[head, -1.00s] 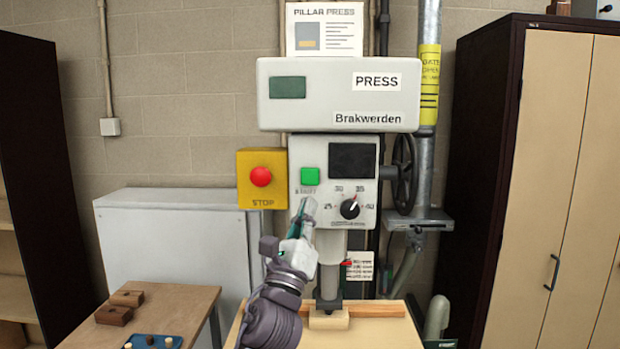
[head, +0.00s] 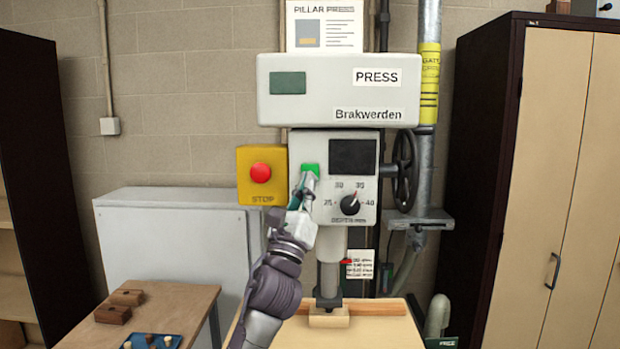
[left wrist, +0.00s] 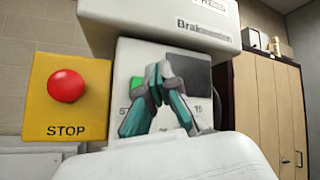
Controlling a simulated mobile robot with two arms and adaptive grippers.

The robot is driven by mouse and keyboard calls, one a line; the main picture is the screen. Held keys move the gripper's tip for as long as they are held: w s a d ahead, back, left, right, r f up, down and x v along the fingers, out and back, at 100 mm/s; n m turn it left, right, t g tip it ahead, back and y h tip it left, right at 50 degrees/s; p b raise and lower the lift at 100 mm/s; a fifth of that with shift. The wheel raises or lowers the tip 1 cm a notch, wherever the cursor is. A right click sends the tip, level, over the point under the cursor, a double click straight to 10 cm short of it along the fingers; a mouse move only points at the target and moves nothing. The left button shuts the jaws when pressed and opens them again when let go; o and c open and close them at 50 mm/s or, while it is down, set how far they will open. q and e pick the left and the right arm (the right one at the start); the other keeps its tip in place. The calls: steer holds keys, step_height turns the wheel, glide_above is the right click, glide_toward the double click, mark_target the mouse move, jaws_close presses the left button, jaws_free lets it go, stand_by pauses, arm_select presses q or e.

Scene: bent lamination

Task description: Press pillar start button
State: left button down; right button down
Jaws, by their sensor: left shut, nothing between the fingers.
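The pillar press (head: 338,92) stands against the wall. Its green start button (head: 310,169) sits at the upper left of the control panel (head: 338,208). My left gripper (head: 308,178) is shut and empty, its fingertips at the lower part of the button and hiding part of it. In the left wrist view the shut fingertips (left wrist: 157,76) are in front of the panel, with the green button (left wrist: 137,88) partly visible just left of them. I cannot tell whether they touch it. My right gripper is not in view.
A yellow box with a red STOP button (head: 261,173) is just left of the panel. A wooden block (head: 328,318) lies under the press ram. A table with brown blocks (head: 113,315) is at lower left.

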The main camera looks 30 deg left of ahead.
mark_target(312, 164)
arm_select(q)
steer(key=shift+w+a+b, duration=0.3)
steer(key=shift+w+a, duration=0.3)
steer(key=shift+w, duration=0.35)
steer(key=shift+w+a+b, duration=0.25)
steer(key=shift+w+a, duration=0.3)
steer(key=shift+w, duration=0.4)
steer(key=shift+w+a, duration=0.2)
steer(key=shift+w, duration=0.15)
steer(key=shift+w+a+b, duration=0.3)
steer(key=shift+w+b, duration=0.1)
stand_by(0.8)
steer(key=shift+s+d, duration=0.1)
steer(key=shift+s+d+p, duration=0.3)
steer(key=shift+s+d, duration=0.1)
steer(key=shift+s, duration=0.3)
